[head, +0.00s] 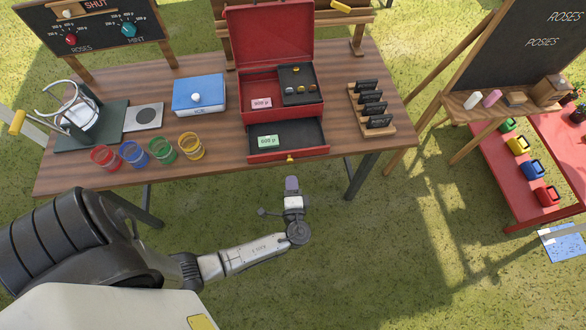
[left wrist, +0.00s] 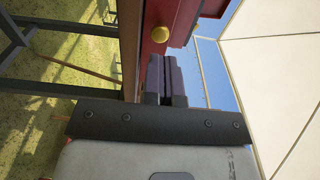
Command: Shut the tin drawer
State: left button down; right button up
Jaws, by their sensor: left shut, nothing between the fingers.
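The red tin (head: 271,45) stands on the wooden table with its lid up. Its drawer (head: 288,157) is pulled out at the front, over the near table edge. A green 500 p note (head: 268,142) lies in the drawer, and a brass knob (head: 290,160) sits on its front. My left gripper (head: 291,184) is shut and empty, just in front of the drawer and apart from it in the head view. In the left wrist view the shut fingers (left wrist: 167,78) point toward the red drawer front, close to the brass knob (left wrist: 160,34). My right gripper is not in view.
Red, blue, green and yellow cups (head: 147,153) stand left of the drawer. A blue box (head: 199,96) is behind them. A card rack (head: 371,108) stands to the right. Grass is open in front of the table.

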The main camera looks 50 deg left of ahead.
aim_at(290, 162)
pick_arm(q)
jog(key=shift+x, duration=2.55)
